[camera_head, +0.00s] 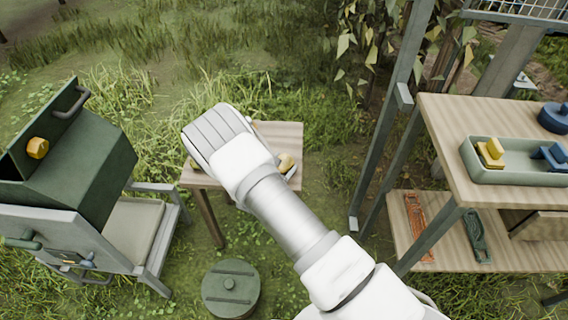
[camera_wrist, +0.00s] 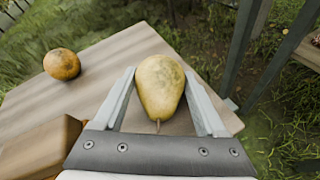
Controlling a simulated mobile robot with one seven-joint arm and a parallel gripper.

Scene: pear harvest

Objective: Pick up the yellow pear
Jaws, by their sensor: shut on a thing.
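The yellow pear (camera_wrist: 160,88) is between the two pale grey fingers of my gripper (camera_wrist: 158,92) in the wrist view, its stem toward the palm. My gripper is shut on it. The pear is just over or on the small wooden table (camera_wrist: 92,82); I cannot tell whether it touches the top. In the head view my arm covers most of the gripper. A yellow fruit (camera_head: 286,161) shows beside a bit of grey finger at the arm's right edge.
A round orange-brown fruit (camera_wrist: 61,64) and a wooden block (camera_wrist: 42,148) are on the table at left. In the head view, a green metal box (camera_head: 95,165) stands left, a shelf bench (camera_head: 455,125) with a tray (camera_head: 510,178) right, and a round green lid (camera_head: 231,290) below.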

